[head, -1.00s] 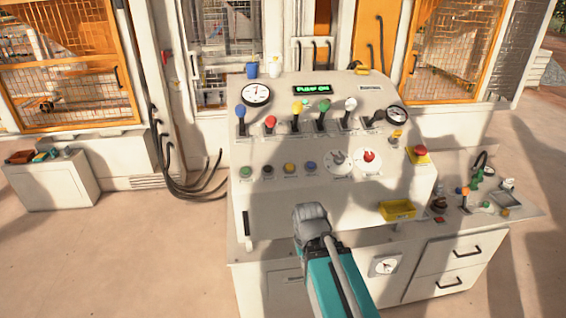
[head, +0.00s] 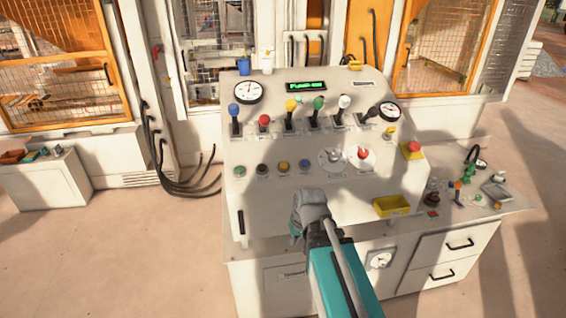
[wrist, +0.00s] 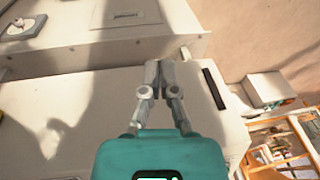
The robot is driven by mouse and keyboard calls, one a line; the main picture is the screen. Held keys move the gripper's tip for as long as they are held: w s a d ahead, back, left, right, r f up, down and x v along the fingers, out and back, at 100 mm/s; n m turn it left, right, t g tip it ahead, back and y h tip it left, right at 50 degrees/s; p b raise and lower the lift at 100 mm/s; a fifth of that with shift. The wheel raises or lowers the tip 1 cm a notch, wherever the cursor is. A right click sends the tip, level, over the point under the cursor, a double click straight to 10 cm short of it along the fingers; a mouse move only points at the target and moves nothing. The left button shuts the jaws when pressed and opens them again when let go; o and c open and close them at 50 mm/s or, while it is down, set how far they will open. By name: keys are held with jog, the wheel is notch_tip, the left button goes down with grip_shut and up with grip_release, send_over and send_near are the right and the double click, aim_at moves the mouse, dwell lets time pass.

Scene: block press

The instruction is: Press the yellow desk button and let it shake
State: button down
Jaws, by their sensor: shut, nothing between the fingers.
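The yellow button (head: 284,166) is a small round knob on the sloped face of the console, in a row between a dark button (head: 262,169) and a blue button (head: 304,166). My gripper shows in the wrist view (wrist: 160,68) with its two grey fingers together and nothing between them. In the head view my arm's grey end is below and a little right of the yellow button, in front of the console's lower face; the fingertips cannot be made out there. The yellow button is not seen in the wrist view.
Levers with coloured knobs stand above the buttons, with a lit green display (head: 306,86) higher up. A yellow tray (head: 391,207) is at the lower right of the face and a red button on a yellow base (head: 412,150) is above it. A dark handle (head: 241,223) is at the left.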

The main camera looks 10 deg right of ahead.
jog(key=w+a+r+t+y+p, duration=0.1)
jog(key=w+r+t+y+p, duration=0.35)
jog(key=w+r, duration=0.75)
notch_tip(320, 180, up, 8)
jog(key=m+t+p, duration=0.1)
jog(key=t+p, duration=0.3)
jog(key=t, duration=0.2)
send_over(284, 166)
jog(key=s, duration=0.5)
jog(key=shift+d+r, duration=0.1)
jog(key=w+f+b, duration=0.1)
jog(key=f+b, duration=0.1)
jog(key=w+f+b, duration=0.1)
jog(key=f+b, duration=0.2)
jog(key=w+f+b, duration=0.1)
jog(key=f+b, duration=0.2)
jog(key=shift+w, duration=0.2)
jog(key=shift+w+f, duration=0.1)
jog(key=shift+f, duration=0.05)
jog(key=shift+w+f+b, duration=0.1)
jog(key=shift+f+b, duration=0.2)
jog(key=shift+b, duration=0.15)
